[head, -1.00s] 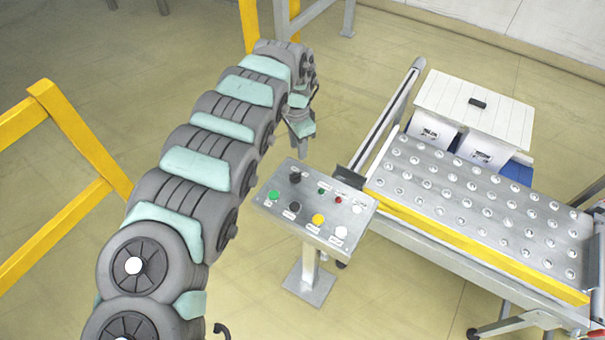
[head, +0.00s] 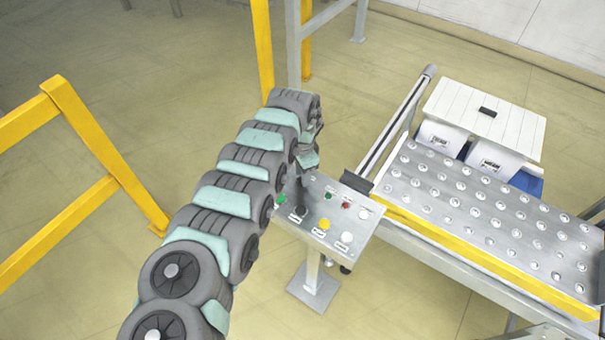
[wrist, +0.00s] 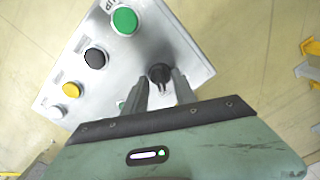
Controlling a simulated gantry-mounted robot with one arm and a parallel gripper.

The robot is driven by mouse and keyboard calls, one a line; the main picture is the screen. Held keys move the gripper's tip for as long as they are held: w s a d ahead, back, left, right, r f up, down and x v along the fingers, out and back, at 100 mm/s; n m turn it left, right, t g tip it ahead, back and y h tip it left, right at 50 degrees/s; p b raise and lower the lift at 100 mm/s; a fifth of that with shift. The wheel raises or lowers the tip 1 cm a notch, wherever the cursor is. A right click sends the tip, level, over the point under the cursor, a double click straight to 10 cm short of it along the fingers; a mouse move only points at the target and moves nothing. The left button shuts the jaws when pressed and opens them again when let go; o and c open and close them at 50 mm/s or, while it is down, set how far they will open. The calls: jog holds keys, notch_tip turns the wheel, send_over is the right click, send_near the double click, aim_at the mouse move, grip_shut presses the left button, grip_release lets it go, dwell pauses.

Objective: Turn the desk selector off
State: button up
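The control desk (head: 336,213) is a grey sloped panel on a post, with several buttons. It also fills the upper part of the wrist view (wrist: 132,58). The desk selector, a black knob (wrist: 160,73), shows in the wrist view near the panel's right side. My gripper (wrist: 159,79) is open, with one finger to each side of the knob at its tips. I cannot tell whether the fingers touch it. In the head view my gripper (head: 300,192) is over the panel's upper left and hides the selector.
A green button (wrist: 124,21), a black button (wrist: 96,57) and a yellow button (wrist: 72,90) are near the selector. To the right stand a ball-topped table (head: 480,215) and a white-lidded box (head: 485,115). Yellow railings (head: 100,150) stand at the left.

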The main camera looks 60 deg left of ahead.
jog(key=shift+c, duration=0.5)
grip_shut()
